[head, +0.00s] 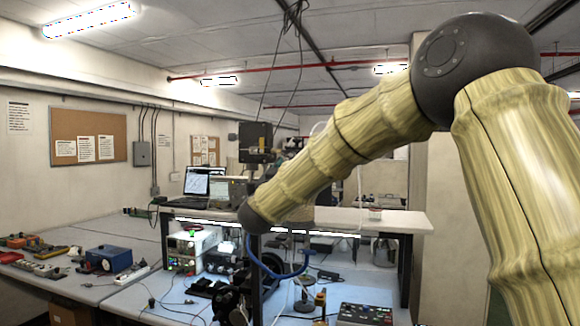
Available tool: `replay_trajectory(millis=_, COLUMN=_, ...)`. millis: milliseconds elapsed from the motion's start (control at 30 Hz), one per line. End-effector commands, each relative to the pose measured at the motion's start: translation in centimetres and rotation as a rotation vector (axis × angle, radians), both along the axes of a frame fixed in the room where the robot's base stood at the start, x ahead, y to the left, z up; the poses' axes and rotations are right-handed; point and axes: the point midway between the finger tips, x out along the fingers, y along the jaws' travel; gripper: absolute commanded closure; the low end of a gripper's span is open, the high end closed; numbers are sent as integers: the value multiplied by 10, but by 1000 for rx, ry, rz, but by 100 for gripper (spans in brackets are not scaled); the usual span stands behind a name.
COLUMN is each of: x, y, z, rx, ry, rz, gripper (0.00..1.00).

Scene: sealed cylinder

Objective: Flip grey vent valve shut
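My arm crosses the right half of the head view and slopes down to the left, ending at a dark joint above the blue-topped bench (365,292). Dark parts crowd the bench below that joint, and I cannot make out my gripper or its fingers among them. I cannot make out the grey vent valve either. A small brass-coloured upright piece (320,302) stands on the bench near the bottom edge. I cannot tell whether it belongs to the sealed cylinder.
A blue cable (282,277) loops below my arm's joint. A control box with several knobs (364,314) sits at the bench front. A lit instrument (190,250) stands at the back left. A blue box (108,257) and tools lie on the left bench. A laptop (204,184) stands on the shelf.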

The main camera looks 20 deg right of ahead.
Motion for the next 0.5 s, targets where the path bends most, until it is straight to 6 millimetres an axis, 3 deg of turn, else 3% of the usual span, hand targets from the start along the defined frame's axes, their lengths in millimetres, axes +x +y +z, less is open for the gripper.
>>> replay_trajectory(millis=300, x=-44, y=31, z=-22, rx=-3, ry=1, rz=2, gripper=65)
replay_trajectory(millis=500, x=-59, y=41, z=-29, rx=0, ry=-1, rz=0, gripper=65)
